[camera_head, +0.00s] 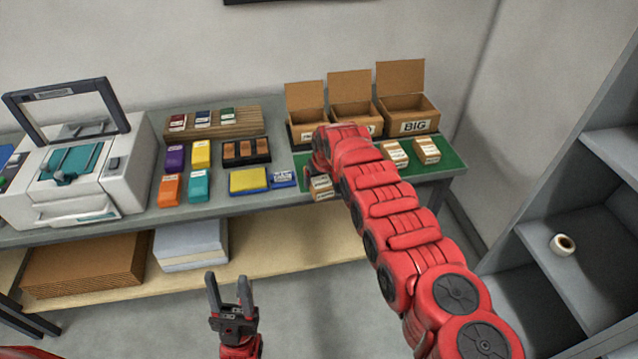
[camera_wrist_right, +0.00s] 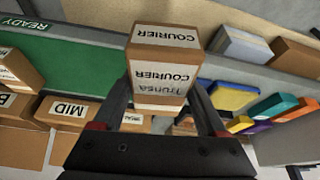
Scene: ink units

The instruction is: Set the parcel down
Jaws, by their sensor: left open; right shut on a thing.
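The parcel is a small brown box with white labels reading COURIER; it shows in the head view (camera_head: 321,187) at the front of the table and large in the right wrist view (camera_wrist_right: 163,62). My right gripper (camera_wrist_right: 160,92) is shut on it, with one finger on each side. The wrist and arm hide part of the parcel in the head view. The green mat marked READY (camera_wrist_right: 82,68) lies beside the parcel in the wrist view; whether the parcel touches it I cannot tell. My left gripper (camera_head: 229,290) is open and empty, low in front of the table.
Two other boxes (camera_head: 394,153) (camera_head: 426,150) stand on the green mat at right. Open cartons, one marked BIG (camera_head: 414,127), stand behind. A blue label block (camera_head: 283,179) and yellow pad (camera_head: 248,180) are close at left. A shelf (camera_head: 570,270) stands at far right.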

